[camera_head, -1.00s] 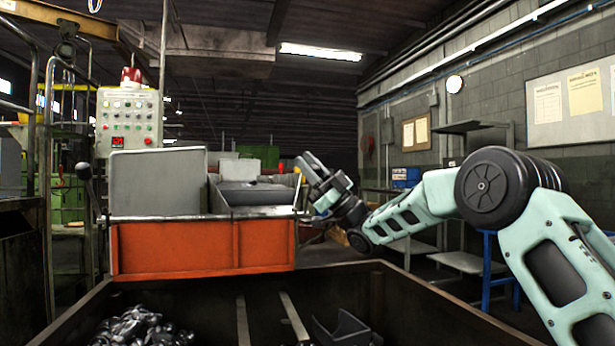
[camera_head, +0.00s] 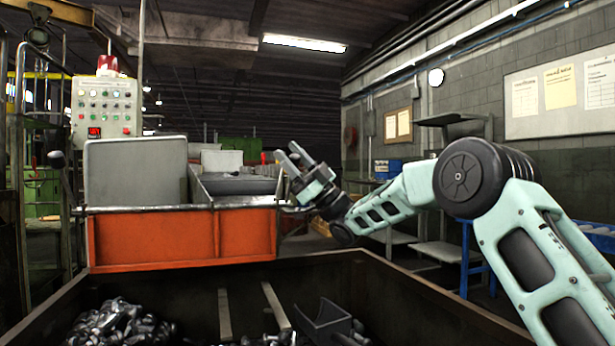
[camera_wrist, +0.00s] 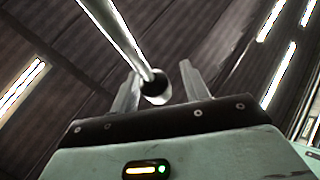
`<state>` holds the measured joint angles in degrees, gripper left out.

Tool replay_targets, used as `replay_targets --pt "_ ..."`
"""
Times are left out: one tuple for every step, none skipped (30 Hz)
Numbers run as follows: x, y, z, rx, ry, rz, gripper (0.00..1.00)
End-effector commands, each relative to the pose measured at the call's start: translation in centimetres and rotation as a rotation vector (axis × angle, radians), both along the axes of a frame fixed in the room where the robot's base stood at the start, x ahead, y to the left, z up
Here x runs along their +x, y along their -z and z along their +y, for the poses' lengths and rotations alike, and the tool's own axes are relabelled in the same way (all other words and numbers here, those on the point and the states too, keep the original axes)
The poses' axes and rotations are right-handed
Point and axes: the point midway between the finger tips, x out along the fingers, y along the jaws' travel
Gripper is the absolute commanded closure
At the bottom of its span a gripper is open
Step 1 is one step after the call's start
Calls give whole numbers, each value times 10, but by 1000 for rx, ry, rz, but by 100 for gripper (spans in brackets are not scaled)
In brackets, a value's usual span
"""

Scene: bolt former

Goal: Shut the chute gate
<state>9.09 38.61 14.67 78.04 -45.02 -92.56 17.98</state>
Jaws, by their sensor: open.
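The orange chute housing (camera_head: 180,238) stands across the middle of the head view, with a large upright grey plate (camera_head: 135,172) at its left and a grey trough (camera_head: 238,186) behind its right part. I cannot tell for sure which part is the chute gate. A thin lever with a red tip (camera_head: 264,158) rises at the housing's right end. My gripper (camera_head: 288,153) is open, just right of that lever, fingers pointing up and left. In the wrist view a pale rod (camera_wrist: 125,38) with a dark round end reaches between the open fingers (camera_wrist: 159,72); contact is unclear.
A dark open bin (camera_head: 370,270) fills the foreground, holding a heap of metal parts (camera_head: 120,325) and a grey scoop-like piece (camera_head: 322,322). A control panel (camera_head: 105,108) stands at the left. A black-knobbed lever (camera_head: 57,158) is at the housing's left end. Shelves (camera_head: 432,235) stand behind my arm.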

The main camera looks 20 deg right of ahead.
Motion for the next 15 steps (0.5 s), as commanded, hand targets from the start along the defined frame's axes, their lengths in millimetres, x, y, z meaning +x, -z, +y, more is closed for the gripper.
replay_targets --pt "0 5 -4 -1 3 4 54" --pt "-1 8 -6 -1 3 4 54" --pt "-3 12 -10 -1 3 4 54" --pt "-4 17 -13 -1 3 5 54" --pt "-6 21 -17 1 3 5 54" --pt "-7 28 -23 0 3 6 54" --pt "-9 33 -28 0 3 6 54" --pt "-11 39 -32 0 4 6 54" --pt "-13 46 -37 0 3 7 54" --pt "-15 52 -42 -1 3 5 54" --pt "-17 57 -46 0 4 6 54" --pt "-19 64 -52 1 3 5 54" --pt "-21 69 -56 0 2 6 54" --pt "-23 75 -60 0 2 5 54" --pt "-25 82 -66 0 2 6 54"
